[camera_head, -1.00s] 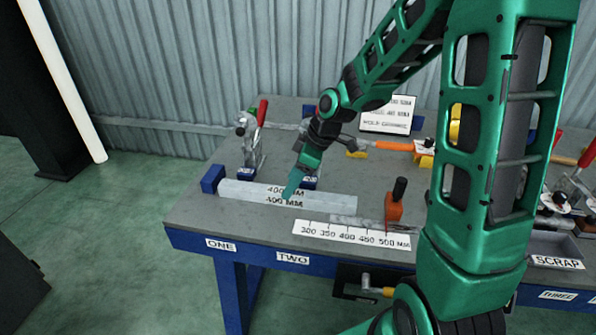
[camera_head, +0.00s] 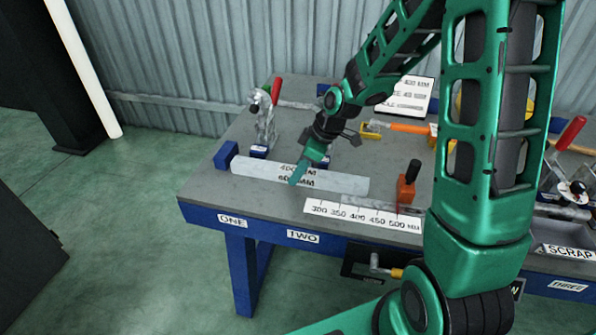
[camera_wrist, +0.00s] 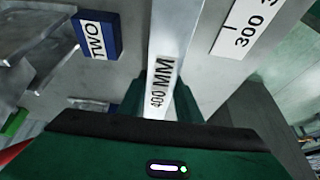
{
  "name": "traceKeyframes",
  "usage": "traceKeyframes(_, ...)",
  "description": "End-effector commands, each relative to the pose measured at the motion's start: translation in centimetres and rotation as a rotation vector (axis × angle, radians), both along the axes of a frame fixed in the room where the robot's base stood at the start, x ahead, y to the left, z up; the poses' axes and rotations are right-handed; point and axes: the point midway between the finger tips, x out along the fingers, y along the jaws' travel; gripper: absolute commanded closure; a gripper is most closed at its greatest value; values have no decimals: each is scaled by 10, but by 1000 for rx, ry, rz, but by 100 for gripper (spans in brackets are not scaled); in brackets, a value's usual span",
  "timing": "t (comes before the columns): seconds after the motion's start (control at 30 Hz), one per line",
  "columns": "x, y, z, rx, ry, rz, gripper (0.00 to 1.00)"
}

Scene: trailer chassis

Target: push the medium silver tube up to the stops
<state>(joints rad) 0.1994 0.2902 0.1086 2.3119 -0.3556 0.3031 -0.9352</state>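The silver tube (camera_head: 345,183), marked 400 MM, lies flat along the table near its front edge. Its left end is close to a blue stop block (camera_head: 226,156); I cannot tell if they touch. In the wrist view the tube (camera_wrist: 180,45) runs between the green fingers with no clear gap on either side. The blue block marked TWO (camera_wrist: 97,36) stands apart from the tube's back side. The finger behind the tube is hidden in the head view.
A red-handled clamp (camera_head: 265,120) stands behind the tube's left part. A white sign (camera_head: 410,97) stands at the back.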

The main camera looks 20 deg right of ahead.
Motion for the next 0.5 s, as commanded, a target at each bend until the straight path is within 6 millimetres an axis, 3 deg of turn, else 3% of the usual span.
traceKeyframes(0.5, 1, 2, 0, 0, 0, 0, 100)
